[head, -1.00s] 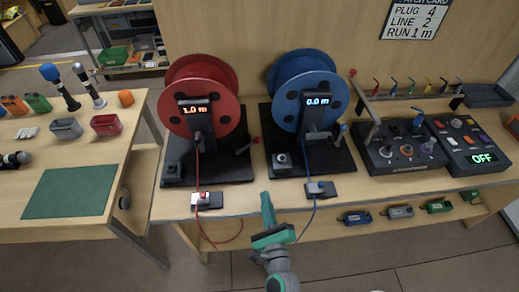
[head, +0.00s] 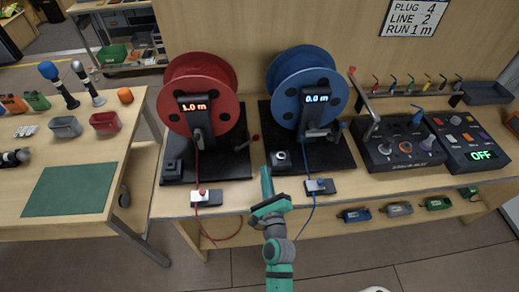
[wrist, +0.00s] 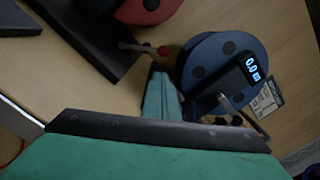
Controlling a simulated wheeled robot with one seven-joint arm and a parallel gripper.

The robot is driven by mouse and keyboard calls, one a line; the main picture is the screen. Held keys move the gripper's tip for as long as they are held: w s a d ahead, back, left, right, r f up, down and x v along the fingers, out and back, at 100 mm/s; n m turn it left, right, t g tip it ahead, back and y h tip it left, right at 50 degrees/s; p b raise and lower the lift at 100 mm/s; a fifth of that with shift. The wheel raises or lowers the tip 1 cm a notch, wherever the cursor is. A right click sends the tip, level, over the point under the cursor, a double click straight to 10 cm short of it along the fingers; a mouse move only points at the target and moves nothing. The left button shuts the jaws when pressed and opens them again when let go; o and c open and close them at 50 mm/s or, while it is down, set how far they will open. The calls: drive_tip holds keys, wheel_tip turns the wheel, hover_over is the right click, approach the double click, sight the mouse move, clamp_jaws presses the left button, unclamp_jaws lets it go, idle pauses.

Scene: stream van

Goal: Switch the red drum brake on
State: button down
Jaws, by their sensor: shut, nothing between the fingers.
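The red drum (head: 229,72) stands on a black base (head: 225,168) on the bench, with a display (head: 193,107) reading 1.0 m. A small black box (head: 172,170) sits at the base's front left; I cannot tell its switch state. A crank with a red knob (head: 256,136) is at the drum's right. My gripper (head: 267,178) is shut and empty, in front of the gap between the two drum bases, right of the red drum. In the wrist view, my green fingers (wrist: 161,92) point toward the red knob (wrist: 163,51), and the red drum (wrist: 145,10) is cut off at the top.
The blue drum (head: 291,70), reading 0.0 m, stands close to the right on its own base. A control panel (head: 397,151) and a panel reading OFF (head: 470,143) are farther right. Red and blue cables run to small boxes at the bench's front edge. Floor in front is clear.

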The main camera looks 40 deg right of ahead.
sight(247, 143)
drive_tip(key=x, duration=1.1)
drive_tip(key=shift+w+d, duration=0.15)
drive_tip(key=shift+w, duration=0.05)
